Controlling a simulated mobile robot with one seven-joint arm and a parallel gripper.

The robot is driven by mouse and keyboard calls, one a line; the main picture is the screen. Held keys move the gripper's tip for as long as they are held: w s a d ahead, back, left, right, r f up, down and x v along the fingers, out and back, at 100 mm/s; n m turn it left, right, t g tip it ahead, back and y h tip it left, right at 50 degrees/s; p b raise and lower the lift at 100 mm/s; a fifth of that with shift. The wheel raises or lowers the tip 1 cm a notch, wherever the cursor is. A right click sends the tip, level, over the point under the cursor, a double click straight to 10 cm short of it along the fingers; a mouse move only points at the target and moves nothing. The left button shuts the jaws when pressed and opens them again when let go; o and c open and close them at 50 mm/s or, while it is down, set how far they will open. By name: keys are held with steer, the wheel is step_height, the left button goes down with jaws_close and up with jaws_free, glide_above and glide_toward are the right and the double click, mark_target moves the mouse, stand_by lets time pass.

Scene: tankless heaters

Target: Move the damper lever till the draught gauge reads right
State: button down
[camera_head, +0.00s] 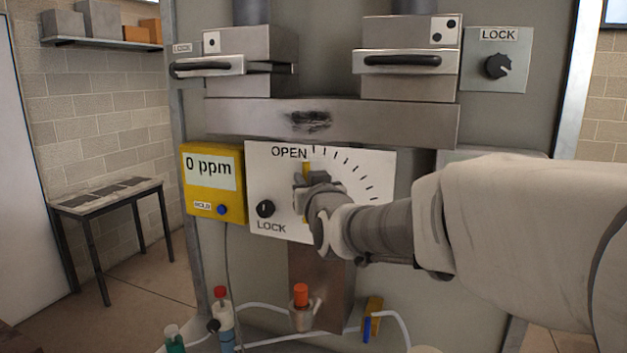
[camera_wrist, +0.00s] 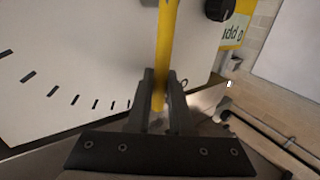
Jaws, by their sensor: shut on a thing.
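The yellow damper lever (camera_head: 306,169) stands about upright on a white dial plate (camera_head: 350,165), its top just below the word OPEN and near the first tick marks. My gripper (camera_head: 308,186) is shut on the lever, hiding part of it. In the wrist view the lever (camera_wrist: 168,40) runs between the two fingers of my gripper (camera_wrist: 160,85). A yellow meter (camera_head: 213,180) left of the plate reads 0 ppm. I cannot make out a draught gauge; my arm covers the area right of the plate.
A black LOCK knob (camera_head: 265,208) sits at the plate's lower left, close to the lever. Two metal boxes with handles are above. Another LOCK knob (camera_head: 497,66) is at upper right. Bottles and an orange-capped fitting (camera_head: 301,295) stand below. A small table (camera_head: 110,195) is at left.

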steer(key=shift+f+b, duration=0.15)
steer(key=shift+b, duration=0.2)
steer(key=shift+s+d+f+m+b, duration=0.1)
steer(key=shift+d+f+m+b, duration=0.15)
steer(key=shift+b, duration=0.8)
steer(key=d+m+t+b, duration=0.1)
steer(key=b, duration=0.4)
steer(key=d+m+t+b, duration=0.1)
steer(key=m+b, duration=0.1)
steer(key=b, duration=0.3)
steer(key=shift+s, duration=0.4)
steer(key=shift+r, duration=0.1)
steer(key=c, duration=1.1)
jaws_free()
